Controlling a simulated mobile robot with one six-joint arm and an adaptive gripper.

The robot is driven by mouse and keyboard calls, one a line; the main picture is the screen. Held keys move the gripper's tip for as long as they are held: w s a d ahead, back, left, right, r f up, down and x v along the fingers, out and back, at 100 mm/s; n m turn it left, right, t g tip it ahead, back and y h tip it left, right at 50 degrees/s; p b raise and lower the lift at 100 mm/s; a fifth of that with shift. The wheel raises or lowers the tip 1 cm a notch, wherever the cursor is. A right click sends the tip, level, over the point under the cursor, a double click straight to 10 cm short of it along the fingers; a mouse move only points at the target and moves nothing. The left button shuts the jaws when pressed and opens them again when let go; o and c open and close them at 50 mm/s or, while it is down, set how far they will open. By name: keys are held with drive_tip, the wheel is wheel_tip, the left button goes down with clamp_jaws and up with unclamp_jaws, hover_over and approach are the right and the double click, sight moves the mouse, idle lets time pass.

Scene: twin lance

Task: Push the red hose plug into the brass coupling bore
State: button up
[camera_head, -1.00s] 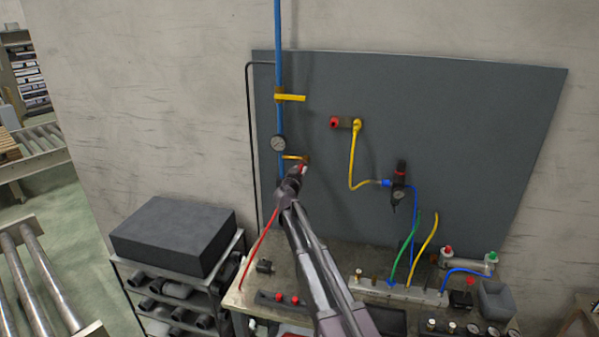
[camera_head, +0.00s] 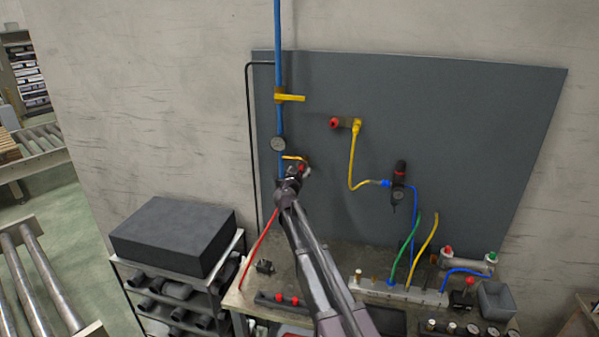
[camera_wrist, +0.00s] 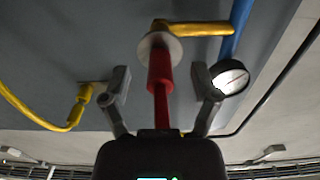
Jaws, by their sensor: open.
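The red hose plug (camera_wrist: 160,70) stands between my fingers in the wrist view, with its red hose (camera_wrist: 162,112) running back toward the wrist. Its front end meets the pale round face of the brass coupling (camera_wrist: 154,44); how deep it sits in the bore is hidden. My gripper (camera_wrist: 161,80) is open, with a finger on each side of the plug and a visible gap to both.
A yellow hose (camera_head: 352,160) and a regulator (camera_head: 399,180) are to the right on the grey panel (camera_head: 470,130). Below is a cluttered bench (camera_head: 245,298).

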drive_tip(key=shift+s, duration=0.1)
idle(0.3)
drive_tip(key=v, duration=1.2)
idle(0.3)
drive_tip(key=s+d+f+m+g+h+b, duration=0.15)
drive_tip(key=s+d+f+g+b, duration=0.25)
drive_tip(key=s+d+f+g, duration=0.9)
drive_tip(key=s+f+n+g+y+b, duration=0.2)
drive_tip(key=s+f, duration=0.4)
drive_tip(key=s, duration=0.4)
drive_tip(key=s+d+f+n+g+y+b, duration=0.1)
drive_tip(key=s+f+y, duration=0.4)
drive_tip(key=s, duration=0.6)
wheel_tip(320, 180, down, 3)
drive_tip(key=shift+r+n+g+b, duration=0.25)
drive_tip(key=shift+n+g+b, duration=0.3)
drive_tip(key=shift+n, duration=0.5)
